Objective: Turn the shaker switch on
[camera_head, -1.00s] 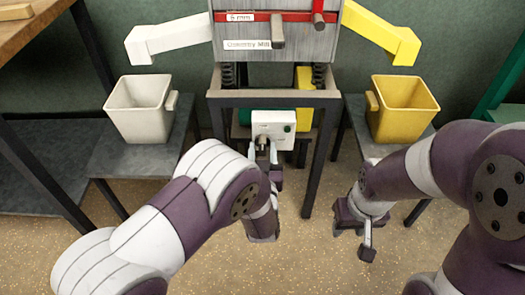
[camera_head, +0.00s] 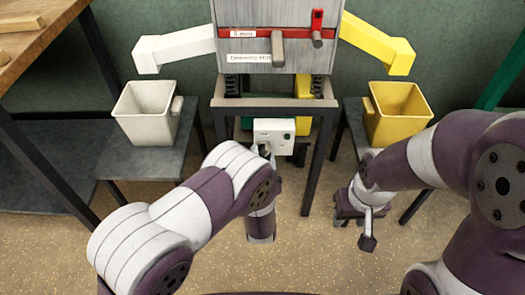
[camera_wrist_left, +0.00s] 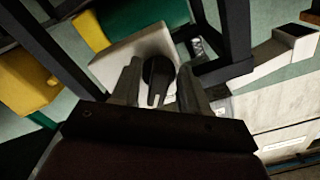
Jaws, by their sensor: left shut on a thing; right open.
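In the left wrist view the white box (camera_wrist_left: 118,55) carries a round black knob (camera_wrist_left: 158,72) with a pale mark. My left gripper (camera_head: 263,151) is at the box's lower left; in the left wrist view its fingers (camera_wrist_left: 158,88) are on either side of the knob, shut on it. In the head view the fingers partly hide the knob. My right gripper (camera_head: 360,217) is open and empty, below the yellow bucket, away from the switch.
The grey machine (camera_head: 268,60) with a red lever (camera_head: 317,24) stands on a dark frame (camera_head: 318,150). A white bucket (camera_head: 146,120) stands left and a yellow bucket (camera_head: 395,120) right, each on a low stand. A wooden bench (camera_head: 50,45) is at the upper left.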

